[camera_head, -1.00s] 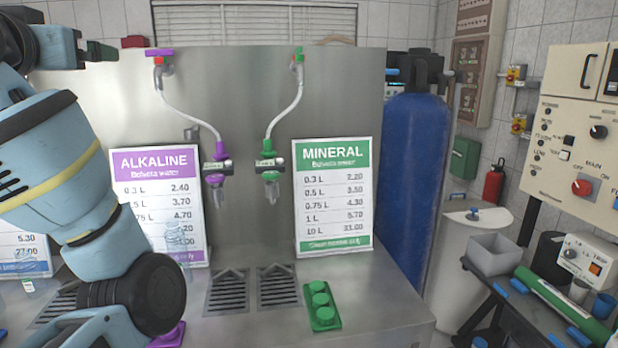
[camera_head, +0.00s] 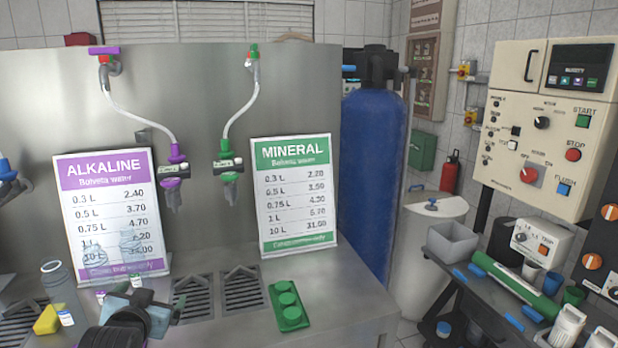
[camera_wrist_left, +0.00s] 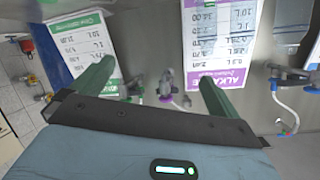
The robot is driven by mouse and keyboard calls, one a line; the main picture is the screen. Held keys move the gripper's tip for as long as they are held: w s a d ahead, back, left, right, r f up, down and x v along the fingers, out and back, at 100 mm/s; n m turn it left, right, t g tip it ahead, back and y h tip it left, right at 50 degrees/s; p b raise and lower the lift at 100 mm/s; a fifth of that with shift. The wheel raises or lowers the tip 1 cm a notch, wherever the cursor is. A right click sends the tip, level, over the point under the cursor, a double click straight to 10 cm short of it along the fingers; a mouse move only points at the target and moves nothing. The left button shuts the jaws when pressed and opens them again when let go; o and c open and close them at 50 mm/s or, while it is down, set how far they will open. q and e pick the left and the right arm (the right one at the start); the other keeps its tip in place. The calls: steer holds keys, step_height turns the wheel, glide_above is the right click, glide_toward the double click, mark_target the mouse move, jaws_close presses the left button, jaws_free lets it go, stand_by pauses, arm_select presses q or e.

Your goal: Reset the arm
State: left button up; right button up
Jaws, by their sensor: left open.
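My left gripper (camera_head: 150,298) is low at the bottom of the head view, in front of the purple ALKALINE sign (camera_head: 82,195). In the left wrist view its two dark green fingers (camera_wrist_left: 155,86) are spread apart with nothing between them. That view is turned over, with the ALKALINE sign (camera_wrist_left: 222,35) at upper right and the green MINERAL sign (camera_wrist_left: 75,50) at upper left. Much of my left arm is cut off by the bottom edge of the head view. My right gripper is in neither view.
A grey bottle (camera_head: 62,285) and a yellow item (camera_head: 47,320) stand left of the gripper. Two hoses with taps (camera_head: 173,165) hang above the drain grates (camera_head: 240,290). A blue tank (camera_head: 368,180) stands further right.

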arm_select(q)
steer(key=s+d+f+m+g+h, duration=0.1)
steer(key=s+d+f, duration=0.2)
steer(key=s+f, duration=0.6)
steer(key=s+d+f+g+h, duration=0.1)
steer(key=s+d+f+h, duration=0.15)
steer(key=s+f, duration=0.7)
steer(key=s+d+f+g, duration=0.1)
steer(key=s+d+f, duration=0.2)
steer(key=s+f, duration=0.3)
steer(key=s+d+f+g+h, duration=0.1)
steer(key=s+d+f, duration=0.2)
steer(key=s+f, duration=0.4)
steer(key=shift+s+f, duration=0.2)
steer(key=shift+s, duration=0.85)
